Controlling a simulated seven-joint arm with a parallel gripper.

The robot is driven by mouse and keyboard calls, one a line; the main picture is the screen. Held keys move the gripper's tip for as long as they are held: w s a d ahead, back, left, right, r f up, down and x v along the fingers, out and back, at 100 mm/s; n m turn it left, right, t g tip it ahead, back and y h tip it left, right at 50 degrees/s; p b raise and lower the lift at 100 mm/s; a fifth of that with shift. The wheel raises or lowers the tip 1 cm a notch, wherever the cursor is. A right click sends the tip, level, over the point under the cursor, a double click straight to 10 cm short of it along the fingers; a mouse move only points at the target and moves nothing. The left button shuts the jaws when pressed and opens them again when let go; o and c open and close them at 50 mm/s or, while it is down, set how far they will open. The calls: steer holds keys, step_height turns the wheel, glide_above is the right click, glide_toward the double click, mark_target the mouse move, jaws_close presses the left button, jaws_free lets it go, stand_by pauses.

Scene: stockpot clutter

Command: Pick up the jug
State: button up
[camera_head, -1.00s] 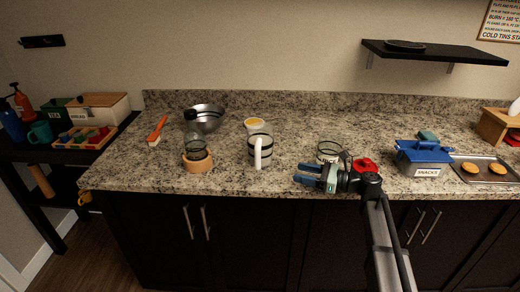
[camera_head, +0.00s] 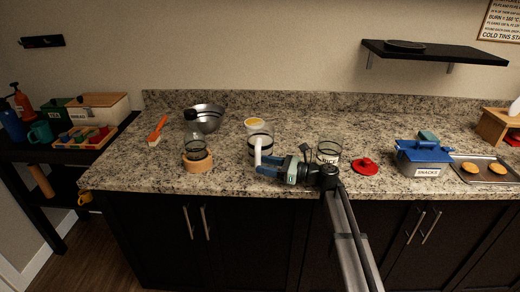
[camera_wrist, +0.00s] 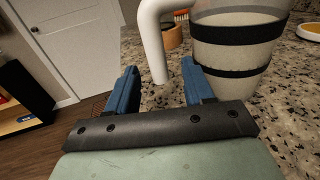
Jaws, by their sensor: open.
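The jug (camera_head: 254,150) is a pale vessel with dark bands and a thick white handle. It stands upright on the granite counter, with its handle toward the front. In the wrist view, the jug's banded body (camera_wrist: 237,50) is at the upper right and its white handle (camera_wrist: 152,45) rises just beyond my fingertips. My gripper (camera_head: 262,166) is open and empty at the front of the jug. In the wrist view its blue fingers (camera_wrist: 160,80) point toward the handle, which shows in line with the gap. I cannot tell whether the handle is between the fingers.
A glass labelled RICE (camera_head: 329,152) and a red lid (camera_head: 365,166) are right of the jug. A glass on a wooden ring (camera_head: 198,164) is to the left. The counter's front edge (camera_head: 230,191) is close.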

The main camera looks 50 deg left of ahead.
steer(key=shift+x, duration=2.65)
steer(key=shift+s+r, duration=0.15)
steer(key=shift+c, duration=0.4)
steer(key=shift+d, duration=0.1)
jaws_close()
